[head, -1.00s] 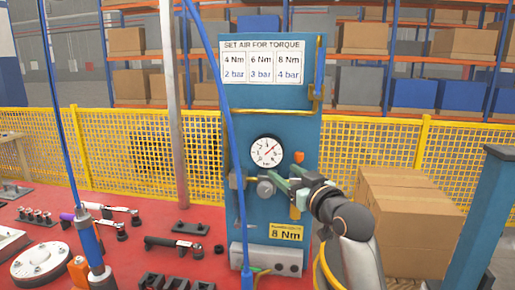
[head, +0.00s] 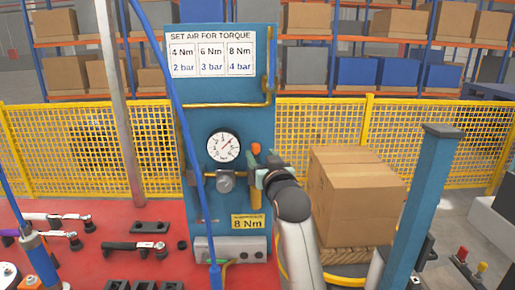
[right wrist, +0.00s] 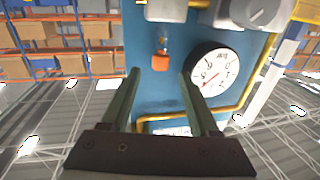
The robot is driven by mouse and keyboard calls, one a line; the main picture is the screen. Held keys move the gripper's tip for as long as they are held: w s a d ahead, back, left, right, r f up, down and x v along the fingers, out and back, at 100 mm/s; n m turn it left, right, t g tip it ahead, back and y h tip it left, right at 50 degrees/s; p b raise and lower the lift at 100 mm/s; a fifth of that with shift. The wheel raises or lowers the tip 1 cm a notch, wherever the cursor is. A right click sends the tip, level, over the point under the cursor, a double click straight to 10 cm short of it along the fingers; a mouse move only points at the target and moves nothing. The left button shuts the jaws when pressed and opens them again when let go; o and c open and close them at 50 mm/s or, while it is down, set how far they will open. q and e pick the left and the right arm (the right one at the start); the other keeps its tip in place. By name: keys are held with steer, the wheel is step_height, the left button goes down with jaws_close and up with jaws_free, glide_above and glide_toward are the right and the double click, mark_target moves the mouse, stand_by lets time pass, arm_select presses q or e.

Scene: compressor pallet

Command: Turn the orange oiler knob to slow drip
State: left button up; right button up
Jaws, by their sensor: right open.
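In the right wrist view the orange knob (right wrist: 163,61) shows between the tips of my open right gripper (right wrist: 161,74). I cannot tell whether the fingers reach around it; no contact shows. The gauge (right wrist: 213,70) is beside the right finger. My left gripper is not in view.
A yellow "8 Nm" label (head: 247,222) is low on the panel. A cardboard box (head: 352,195) and a blue post (head: 423,205) stand on the right. Tools lie on the red table (head: 100,268). A blue hose (head: 180,110) hangs before the panel's left side.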

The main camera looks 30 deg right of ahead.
mark_target(257, 148)
steer(key=shift+x, duration=2.1)
jaws_close()
